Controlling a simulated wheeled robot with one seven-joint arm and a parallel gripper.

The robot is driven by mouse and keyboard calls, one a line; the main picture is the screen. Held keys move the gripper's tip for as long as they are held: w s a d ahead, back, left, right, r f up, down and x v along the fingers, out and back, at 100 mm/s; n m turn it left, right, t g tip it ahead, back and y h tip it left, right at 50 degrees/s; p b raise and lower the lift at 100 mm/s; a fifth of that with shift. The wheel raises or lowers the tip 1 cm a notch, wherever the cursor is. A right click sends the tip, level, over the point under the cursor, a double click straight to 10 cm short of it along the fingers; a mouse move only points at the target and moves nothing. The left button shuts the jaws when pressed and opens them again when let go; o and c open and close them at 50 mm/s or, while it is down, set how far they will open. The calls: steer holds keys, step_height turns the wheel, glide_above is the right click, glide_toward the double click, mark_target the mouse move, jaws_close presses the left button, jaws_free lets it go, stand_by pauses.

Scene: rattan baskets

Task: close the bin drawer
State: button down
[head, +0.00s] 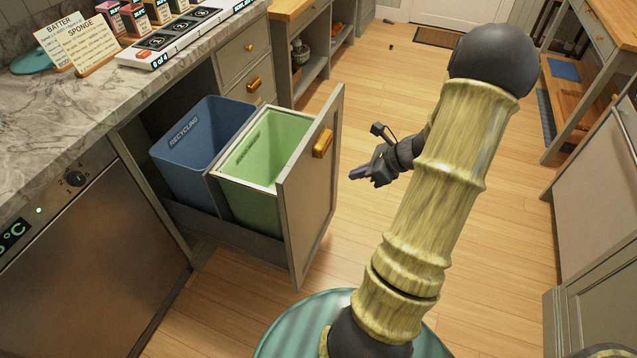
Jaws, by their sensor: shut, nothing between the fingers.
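The bin drawer (308,195) is pulled out from under the marble counter, with its grey front panel facing right. A brass handle (323,143) sits high on that panel. Inside the drawer stand a blue recycling bin (185,165) and, nearer the panel, a green bin (262,185). My gripper (353,174) is shut and empty. It is just to the right of the drawer front, near the handle's height in the picture, and looks apart from the panel. The drawer's lower inside is partly hidden by the bins.
A steel appliance with a dial (75,178) stands left of the drawer. The counter (60,110) holds recipe cards and boxes. Wooden floor (470,240) is clear to the right of the drawer. Cabinets (600,250) line the right side, and a doormat (438,38) lies at the back.

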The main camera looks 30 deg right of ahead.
steer(key=b, duration=0.2)
glide_toward(309, 182)
steer(key=x, duration=0.5)
steer(key=shift+s+f, duration=0.2)
steer(key=shift+f, duration=0.1)
steer(key=shift+w+a, duration=0.25)
steer(key=shift+w, duration=0.2)
